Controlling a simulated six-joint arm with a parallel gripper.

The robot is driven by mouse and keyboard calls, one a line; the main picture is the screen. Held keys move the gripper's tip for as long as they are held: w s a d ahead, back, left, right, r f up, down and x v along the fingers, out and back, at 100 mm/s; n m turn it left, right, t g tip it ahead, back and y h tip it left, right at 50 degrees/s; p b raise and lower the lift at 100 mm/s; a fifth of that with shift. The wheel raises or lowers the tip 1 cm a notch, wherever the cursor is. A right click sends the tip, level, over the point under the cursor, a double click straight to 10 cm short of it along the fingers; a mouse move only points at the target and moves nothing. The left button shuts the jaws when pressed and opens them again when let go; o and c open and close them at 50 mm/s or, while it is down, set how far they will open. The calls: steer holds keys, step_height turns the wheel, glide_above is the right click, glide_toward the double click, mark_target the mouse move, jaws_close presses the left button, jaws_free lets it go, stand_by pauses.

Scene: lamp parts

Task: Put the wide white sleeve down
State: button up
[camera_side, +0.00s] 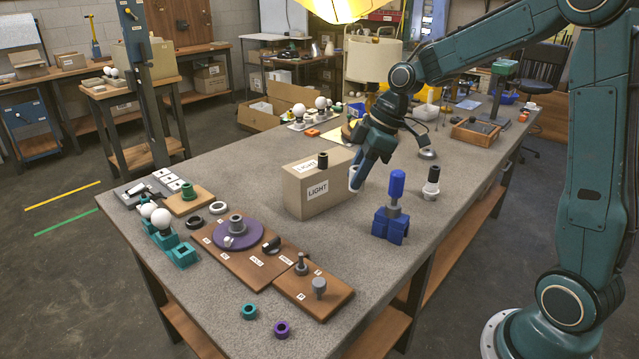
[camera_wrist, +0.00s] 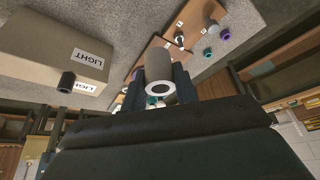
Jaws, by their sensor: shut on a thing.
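My gripper (camera_side: 360,172) is over the middle of the table, just right of the cardboard box, pointing down. It is shut on the wide white sleeve (camera_side: 353,178), which is mostly hidden by the fingers in the side view. In the wrist view the sleeve (camera_wrist: 159,66) is a pale tube between the two dark fingers (camera_wrist: 165,84), with its open round end facing the camera. The sleeve looks held above the grey table top; how far above, I cannot tell.
The cardboard box (camera_side: 318,190) marked LIGHT carries a dark cylinder (camera_side: 323,160). A blue holder (camera_side: 390,226) stands to the right, with a dark-and-white part (camera_side: 431,183) behind it. Wooden boards (camera_side: 239,272) with a purple disc (camera_side: 237,239) lie front left. Bare table shows between box and blue holder.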

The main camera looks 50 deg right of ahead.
step_height(320, 180, down, 16)
steer(key=shift+f, duration=0.1)
stand_by(0.5)
steer(key=shift+f, duration=1.9)
steer(key=shift+f, duration=0.1)
steer(key=o, duration=1)
steer(key=shift+c, duration=0.2)
steer(key=v, duration=1.2)
